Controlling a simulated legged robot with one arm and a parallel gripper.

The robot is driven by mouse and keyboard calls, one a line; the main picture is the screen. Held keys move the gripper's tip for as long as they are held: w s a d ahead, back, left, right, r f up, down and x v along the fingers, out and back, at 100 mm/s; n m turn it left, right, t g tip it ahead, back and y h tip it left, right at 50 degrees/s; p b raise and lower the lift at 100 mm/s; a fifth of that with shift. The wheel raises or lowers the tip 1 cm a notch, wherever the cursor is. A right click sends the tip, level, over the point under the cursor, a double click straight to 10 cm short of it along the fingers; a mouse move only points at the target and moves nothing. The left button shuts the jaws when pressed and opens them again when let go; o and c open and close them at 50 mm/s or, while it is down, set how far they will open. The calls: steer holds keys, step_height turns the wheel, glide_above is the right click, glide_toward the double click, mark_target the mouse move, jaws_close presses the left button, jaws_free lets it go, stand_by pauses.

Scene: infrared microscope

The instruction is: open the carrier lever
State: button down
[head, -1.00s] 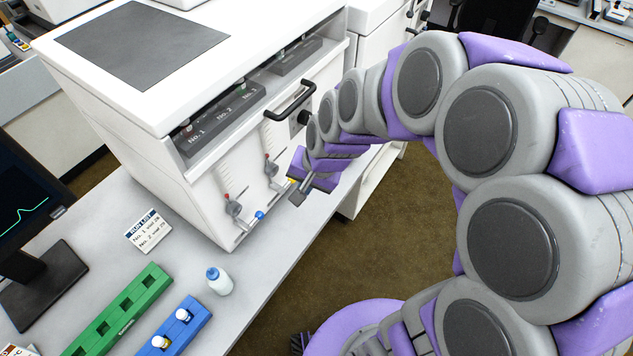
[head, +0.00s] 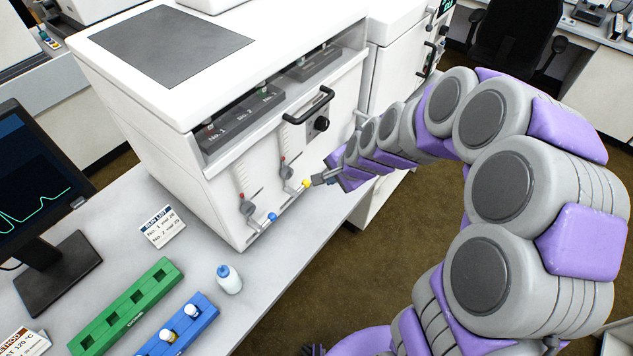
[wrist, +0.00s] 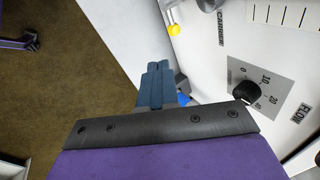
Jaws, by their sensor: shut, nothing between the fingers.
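The carrier lever has a yellow tip (wrist: 174,30), next to the printed word CARRIER at the top of the wrist view. In the head view a yellow-tipped lever (head: 306,184) sticks out low on the instrument's front panel. My gripper (head: 317,181) is shut and empty, its fingertips close beside the yellow tip. In the wrist view my gripper (wrist: 158,66) shows its fingers together, with the yellow tip a little beyond them; I see no clear contact. A blue tip (wrist: 183,99) is partly hidden behind my fingers.
A blue-tipped lever (head: 272,217) sits left of the yellow one. A black handle (head: 308,105) and a knob (head: 321,124) stand above. The FLOW dial (wrist: 246,92) shows in the wrist view. A bottle (head: 229,279) and sample racks stand on the bench. Open floor lies right.

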steer(key=w+b+x, duration=0.1)
steer(key=b+x, duration=0.2)
steer(key=x, duration=1)
steer(key=shift+a+r+b, duration=0.2)
steer(key=shift+a+b, duration=0.15)
steer(key=shift+a, duration=0.15)
